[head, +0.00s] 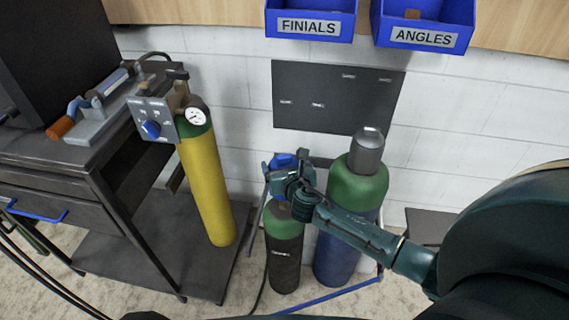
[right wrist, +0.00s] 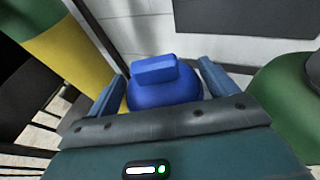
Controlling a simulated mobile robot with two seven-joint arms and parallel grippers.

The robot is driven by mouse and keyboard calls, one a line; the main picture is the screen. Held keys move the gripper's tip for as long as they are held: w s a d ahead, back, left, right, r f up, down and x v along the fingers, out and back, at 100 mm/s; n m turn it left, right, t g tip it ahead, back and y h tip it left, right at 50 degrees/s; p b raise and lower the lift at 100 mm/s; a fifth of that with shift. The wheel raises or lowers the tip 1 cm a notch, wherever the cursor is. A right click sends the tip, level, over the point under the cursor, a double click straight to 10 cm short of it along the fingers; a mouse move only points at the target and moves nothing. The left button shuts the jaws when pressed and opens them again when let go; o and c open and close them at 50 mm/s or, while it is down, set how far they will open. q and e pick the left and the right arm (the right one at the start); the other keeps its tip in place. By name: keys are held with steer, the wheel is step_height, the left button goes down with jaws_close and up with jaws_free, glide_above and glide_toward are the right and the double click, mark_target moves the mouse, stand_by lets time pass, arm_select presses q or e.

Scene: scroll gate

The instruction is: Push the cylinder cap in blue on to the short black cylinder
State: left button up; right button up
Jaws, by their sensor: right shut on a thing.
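The blue cylinder cap (head: 283,160) is at the top of the short black cylinder, between the fingers of my right gripper (head: 287,174). In the right wrist view the blue cap (right wrist: 163,88) sits between the two fingers of my right gripper (right wrist: 166,84). The short black cylinder (head: 284,262) has a green shoulder and stands upright on the floor below the cap. The gripper hides the join, so I cannot tell whether the cap touches the cylinder's neck. My left gripper is not in view.
A taller blue cylinder (head: 338,252) with green shoulder and grey cap stands close on the right. A yellow cylinder (head: 207,190) with a gauge stands left, beside a dark workbench (head: 60,160). A blue rail (head: 335,295) crosses in front. Blue bins (head: 310,26) hang above.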

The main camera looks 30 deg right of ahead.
steer(key=shift+f+b, duration=0.3)
steer(key=shift+f, duration=0.2)
steer(key=shift+r, duration=0.1)
stand_by(0.4)
steer(key=shift+f, duration=0.2)
steer(key=shift+f+b, duration=0.4)
steer(key=shift+f, duration=0.35)
steer(key=shift+f+b, duration=1)
steer(key=shift+f, duration=0.3)
stand_by(0.4)
steer(key=shift+f, duration=0.15)
steer(key=shift+f+b, duration=0.8)
steer(key=shift+f, duration=0.3)
